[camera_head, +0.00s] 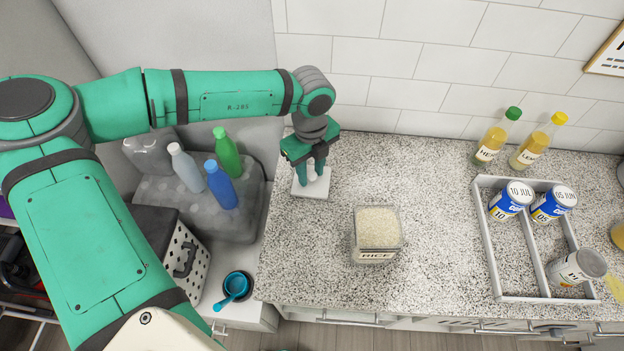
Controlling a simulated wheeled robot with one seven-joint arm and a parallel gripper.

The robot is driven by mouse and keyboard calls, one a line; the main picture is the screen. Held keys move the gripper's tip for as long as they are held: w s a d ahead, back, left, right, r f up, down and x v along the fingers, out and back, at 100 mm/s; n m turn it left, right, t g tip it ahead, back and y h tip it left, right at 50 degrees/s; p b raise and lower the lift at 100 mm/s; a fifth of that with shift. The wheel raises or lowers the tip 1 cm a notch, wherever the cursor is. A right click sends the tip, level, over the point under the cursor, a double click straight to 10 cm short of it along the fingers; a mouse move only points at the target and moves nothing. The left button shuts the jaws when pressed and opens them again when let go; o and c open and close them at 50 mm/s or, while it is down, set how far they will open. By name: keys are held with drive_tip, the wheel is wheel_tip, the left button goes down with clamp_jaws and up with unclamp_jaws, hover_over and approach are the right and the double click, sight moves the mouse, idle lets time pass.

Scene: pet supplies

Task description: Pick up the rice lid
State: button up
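The rice lid (311,188) is a white square plate with a knob on top, lying at the left end of the speckled counter near the wall. My gripper (311,173) points down over it, with its fingers on either side of the knob. The picture is too small to tell whether the fingers press on the knob. The lid looks flat on the counter. The clear rice container (377,238) stands without a lid, to the right and nearer the front, filled with rice and labelled RICE.
A white divided tray (487,238) with several labelled containers stands at right.

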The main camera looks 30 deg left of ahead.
drive_tip(key=shift+f, duration=0.15)
drive_tip(key=shift+d, duration=0.1)
clamp_jaws()
